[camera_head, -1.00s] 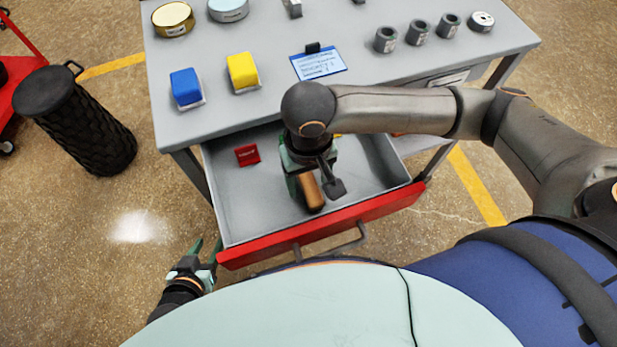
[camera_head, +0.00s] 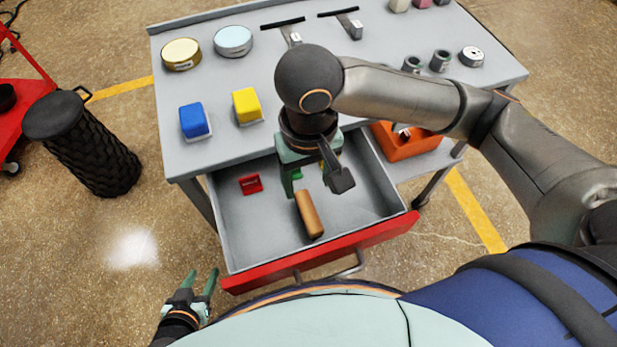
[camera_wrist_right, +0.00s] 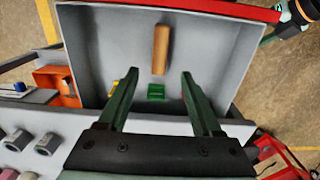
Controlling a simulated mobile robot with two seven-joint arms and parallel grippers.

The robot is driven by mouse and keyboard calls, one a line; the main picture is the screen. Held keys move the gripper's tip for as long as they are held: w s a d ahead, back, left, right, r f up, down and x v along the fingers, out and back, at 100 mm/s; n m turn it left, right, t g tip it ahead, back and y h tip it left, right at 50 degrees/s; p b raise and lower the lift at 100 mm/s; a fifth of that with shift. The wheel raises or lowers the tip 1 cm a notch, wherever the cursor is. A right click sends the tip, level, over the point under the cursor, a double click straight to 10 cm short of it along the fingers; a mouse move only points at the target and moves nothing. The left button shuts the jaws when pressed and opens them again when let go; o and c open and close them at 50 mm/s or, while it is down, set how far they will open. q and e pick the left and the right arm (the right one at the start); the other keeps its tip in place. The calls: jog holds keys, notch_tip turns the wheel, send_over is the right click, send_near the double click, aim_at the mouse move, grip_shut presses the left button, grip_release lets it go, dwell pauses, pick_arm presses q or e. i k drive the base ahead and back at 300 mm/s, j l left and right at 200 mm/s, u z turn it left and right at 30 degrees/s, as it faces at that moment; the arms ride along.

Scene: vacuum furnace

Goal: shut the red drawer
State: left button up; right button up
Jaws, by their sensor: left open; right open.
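The red drawer (camera_head: 321,253) of the grey workbench stands pulled out toward me, with a dark bar handle (camera_head: 345,268) on its front. A brown cylinder (camera_head: 309,214) and a red item (camera_head: 250,184) lie in it. A green item (camera_wrist_right: 156,92) also lies there and shows between my right fingers in the wrist view. My right gripper (camera_head: 308,175) is open and empty above the drawer; its fingers also show in the right wrist view (camera_wrist_right: 155,88). My left gripper (camera_head: 203,280) is open and empty, low and left of the drawer's front left corner.
On the bench top (camera_head: 300,90) stand a blue block (camera_head: 194,120), a yellow block (camera_head: 246,104) and several round tins and rolls. An orange bin (camera_head: 406,142) sits on the shelf at right. A black ribbed bin (camera_head: 88,150) stands at left, with open floor before it.

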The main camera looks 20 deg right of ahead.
aim_at(265, 239)
jog(key=k, duration=1)
jog(key=i+l, duration=0.45)
jog(key=l+u, duration=0.05)
jog(key=l, duration=0.05)
